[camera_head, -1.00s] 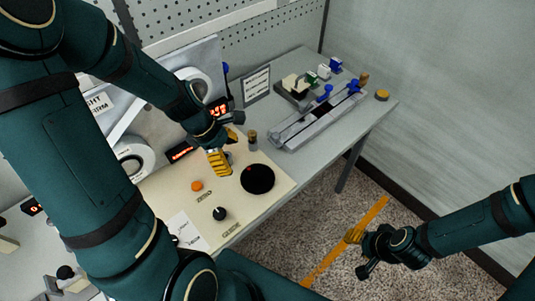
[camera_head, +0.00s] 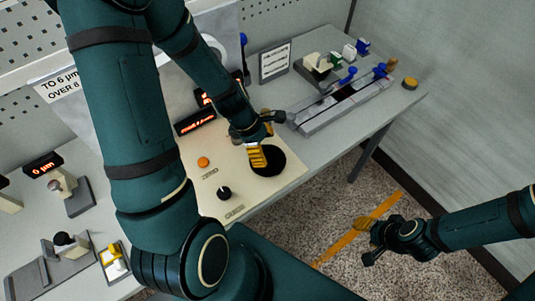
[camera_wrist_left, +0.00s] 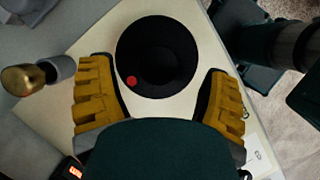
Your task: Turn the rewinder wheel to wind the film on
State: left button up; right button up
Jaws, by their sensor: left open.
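The rewinder wheel (camera_head: 273,164), a round black disc, lies on the cream panel (camera_head: 220,178). In the left wrist view the wheel (camera_wrist_left: 157,58) shows nearly whole, with a red dot (camera_wrist_left: 131,80) near its lower left rim. My left gripper (camera_head: 262,140) is open over the wheel's left part in the head view. No film can be made out.
An orange button (camera_head: 203,161) and a black knob (camera_head: 224,193) are on the panel. A brass-topped post (camera_wrist_left: 25,79) stands left of the fingers in the wrist view. A grey rail fixture (camera_head: 340,103) lies farther right on the bench. Lit displays (camera_head: 195,121) stand behind the panel.

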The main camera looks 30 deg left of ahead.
pick_arm(q)
jog(key=shift+x, duration=1.25)
jog(key=c, duration=1.2)
jog(key=m+g+p, duration=0.1)
jog(key=m+p, duration=0.1)
jog(key=m, duration=0.2)
jog(key=shift+r+g, duration=0.1)
jog(key=shift+g, duration=0.3)
jog(key=m+g+p, duration=0.1)
jog(key=m, duration=0.3)
jog(key=shift+m+g, duration=0.4)
jog(key=m+g, duration=0.1)
jog(key=m, duration=0.1)
jog(key=m+y, duration=0.1)
jog(key=m, duration=0.2)
jog(key=shift+g+p, duration=0.4)
jog(key=m+y, duration=0.1)
jog(key=m, duration=0.2)
jog(key=m+y, duration=0.1)
jog(key=m, duration=0.1)
jog(key=shift+m+g, duration=0.4)
